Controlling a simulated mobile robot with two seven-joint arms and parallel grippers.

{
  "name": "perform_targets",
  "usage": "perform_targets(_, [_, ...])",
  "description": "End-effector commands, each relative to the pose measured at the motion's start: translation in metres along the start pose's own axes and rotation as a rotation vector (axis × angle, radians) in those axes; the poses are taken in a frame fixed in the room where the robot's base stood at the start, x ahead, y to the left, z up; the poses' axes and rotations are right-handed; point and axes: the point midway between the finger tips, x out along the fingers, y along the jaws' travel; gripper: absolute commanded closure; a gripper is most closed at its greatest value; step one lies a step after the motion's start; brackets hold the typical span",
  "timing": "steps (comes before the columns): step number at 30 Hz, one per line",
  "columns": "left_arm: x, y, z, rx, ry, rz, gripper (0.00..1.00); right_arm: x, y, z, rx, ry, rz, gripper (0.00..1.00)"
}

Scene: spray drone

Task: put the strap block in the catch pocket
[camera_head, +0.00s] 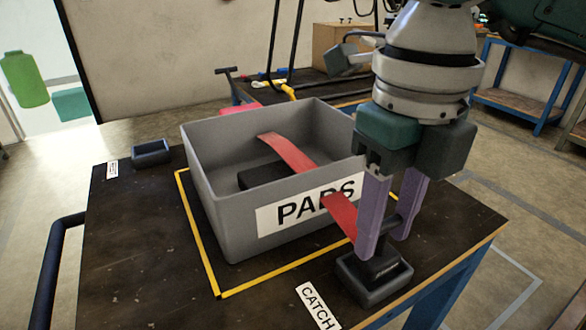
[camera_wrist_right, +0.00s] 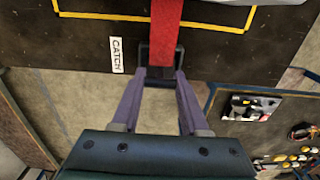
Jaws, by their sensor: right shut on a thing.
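My right gripper (camera_head: 384,240) is shut on the dark strap block (camera_head: 378,268). The block is upright, with its lower part inside the small grey catch pocket (camera_head: 374,292) at the table's front right corner. I cannot tell whether it rests on the pocket floor. A red strap (camera_head: 341,213) runs from the block over the wall of the grey PADS box (camera_head: 226,218); its other end lies inside over a dark pad (camera_head: 262,175). In the right wrist view the strap (camera_wrist_right: 167,27) runs away from between the fingers (camera_wrist_right: 160,75). My left gripper is not in view.
A second small pocket (camera_head: 151,151) sits at the table's far left. A CATCH label (camera_head: 318,307) lies left of the catch pocket. Yellow tape (camera_head: 265,282) frames the box. The table's right edge is close to the pocket. A tool bench (camera_wrist_right: 265,125) shows in the wrist view.

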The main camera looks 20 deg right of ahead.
Motion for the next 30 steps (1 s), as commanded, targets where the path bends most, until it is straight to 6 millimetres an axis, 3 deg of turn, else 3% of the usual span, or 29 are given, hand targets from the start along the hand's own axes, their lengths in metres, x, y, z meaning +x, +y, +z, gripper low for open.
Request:
perform_targets(3, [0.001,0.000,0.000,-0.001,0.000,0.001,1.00,0.015,0.000,-0.001,-0.001,0.002,0.000,1.00])
perform_targets(15, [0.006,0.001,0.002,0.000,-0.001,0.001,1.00,0.021,0.000,0.000,-0.001,-0.001,0.000,1.00])
perform_targets(16, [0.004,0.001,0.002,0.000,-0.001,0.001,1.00,0.019,0.000,0.000,-0.001,-0.001,0.000,0.53])
perform_targets(23, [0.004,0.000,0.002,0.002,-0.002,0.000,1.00,0.019,0.000,0.000,-0.001,0.000,0.000,0.27])
perform_targets(30, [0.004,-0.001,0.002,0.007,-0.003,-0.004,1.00,0.019,0.000,0.000,-0.001,0.000,0.000,0.26])
